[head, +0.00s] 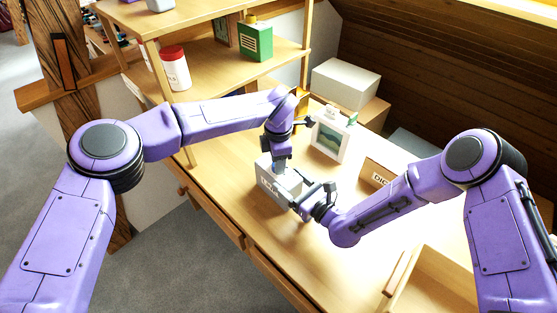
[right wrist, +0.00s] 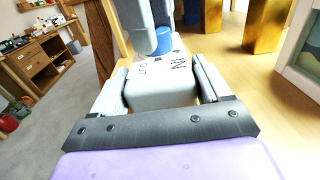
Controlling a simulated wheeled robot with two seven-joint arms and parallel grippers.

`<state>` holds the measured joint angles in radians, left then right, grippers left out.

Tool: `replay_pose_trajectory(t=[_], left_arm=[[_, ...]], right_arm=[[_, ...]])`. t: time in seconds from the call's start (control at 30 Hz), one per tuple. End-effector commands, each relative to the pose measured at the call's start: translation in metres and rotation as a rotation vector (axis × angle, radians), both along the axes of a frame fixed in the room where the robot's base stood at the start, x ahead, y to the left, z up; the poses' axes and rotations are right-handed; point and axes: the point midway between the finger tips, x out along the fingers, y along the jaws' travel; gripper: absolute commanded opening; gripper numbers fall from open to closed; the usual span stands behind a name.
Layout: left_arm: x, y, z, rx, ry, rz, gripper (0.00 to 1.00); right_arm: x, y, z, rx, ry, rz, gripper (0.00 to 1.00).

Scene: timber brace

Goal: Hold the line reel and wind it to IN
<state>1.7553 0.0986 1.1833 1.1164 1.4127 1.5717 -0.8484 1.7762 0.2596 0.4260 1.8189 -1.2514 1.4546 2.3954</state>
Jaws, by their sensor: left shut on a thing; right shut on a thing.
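The line reel is a light grey box with dark lettering (head: 270,186) on the wooden desk. In the right wrist view its body (right wrist: 160,94) sits between my right gripper's two fingers (right wrist: 158,95), with "IN" readable on top and another marking beside it. My right gripper (head: 303,200) is shut on the reel's near end. A blue knob (right wrist: 164,38) stands on top of the reel. My left gripper (head: 281,160) comes down from above and is shut on the knob, its grey fingers partly covering it. The knob's exact setting cannot be told.
A framed picture (head: 331,135) and a labelled box (head: 378,172) stand behind on the desk. Shelves at the back left hold a red-and-white canister (head: 175,70) and a green box (head: 255,40).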

Motion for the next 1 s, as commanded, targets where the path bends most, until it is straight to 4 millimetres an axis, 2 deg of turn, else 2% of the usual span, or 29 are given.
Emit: replay_pose_trajectory(t=[1.0], left_arm=[[0.001, 0.0009, 0.0008, -0.001, -0.002, -0.963, 0.08]], right_arm=[[-0.0003, -0.0007, -0.001, 0.0, 0.003, -0.001, 0.38]])
